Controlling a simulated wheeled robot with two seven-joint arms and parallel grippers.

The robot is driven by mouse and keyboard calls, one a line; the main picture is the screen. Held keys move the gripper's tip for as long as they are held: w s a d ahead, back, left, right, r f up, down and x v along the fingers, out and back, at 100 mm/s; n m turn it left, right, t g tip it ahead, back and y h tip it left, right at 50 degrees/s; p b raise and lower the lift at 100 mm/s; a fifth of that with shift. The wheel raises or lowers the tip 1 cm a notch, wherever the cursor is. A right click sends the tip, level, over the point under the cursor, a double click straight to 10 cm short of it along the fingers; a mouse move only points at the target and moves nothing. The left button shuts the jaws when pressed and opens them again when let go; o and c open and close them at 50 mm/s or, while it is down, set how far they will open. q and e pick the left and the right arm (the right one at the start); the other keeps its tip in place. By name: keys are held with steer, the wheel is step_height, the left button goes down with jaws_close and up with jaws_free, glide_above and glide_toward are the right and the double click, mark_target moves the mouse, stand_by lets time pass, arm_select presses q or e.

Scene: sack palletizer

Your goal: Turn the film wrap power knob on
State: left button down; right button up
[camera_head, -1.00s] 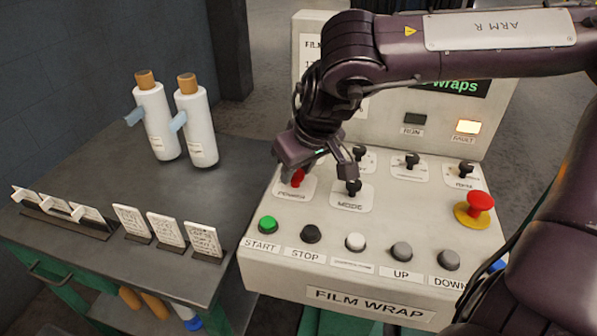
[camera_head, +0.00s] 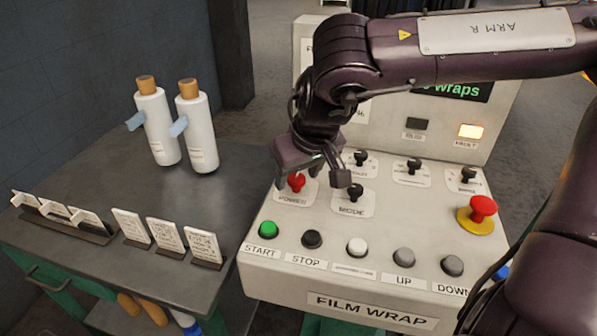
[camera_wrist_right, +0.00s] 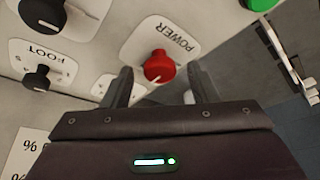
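The red film wrap POWER knob (camera_head: 296,182) stands on its white label plate at the upper left of the control panel. My right gripper (camera_head: 314,172) is open just above and behind it, with one finger on the far side of the knob and the other toward the MODE knob. In the right wrist view the red knob (camera_wrist_right: 159,66) shows between the two spread fingers of the gripper (camera_wrist_right: 161,76), near their tips, with a gap on both sides. It is not gripped. My left gripper is out of view.
The black MODE knob (camera_head: 354,196) is close to the right finger. Green START (camera_head: 268,229) and STOP (camera_head: 312,239) buttons line the front; a red emergency button (camera_head: 481,208) is at right. The FAULT lamp (camera_head: 470,131) is lit. A table (camera_head: 60,290) with bottles stands left.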

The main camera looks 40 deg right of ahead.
steer(key=v, duration=0.7)
steer(key=shift+r, duration=0.4)
steer(key=shift+s, duration=0.15)
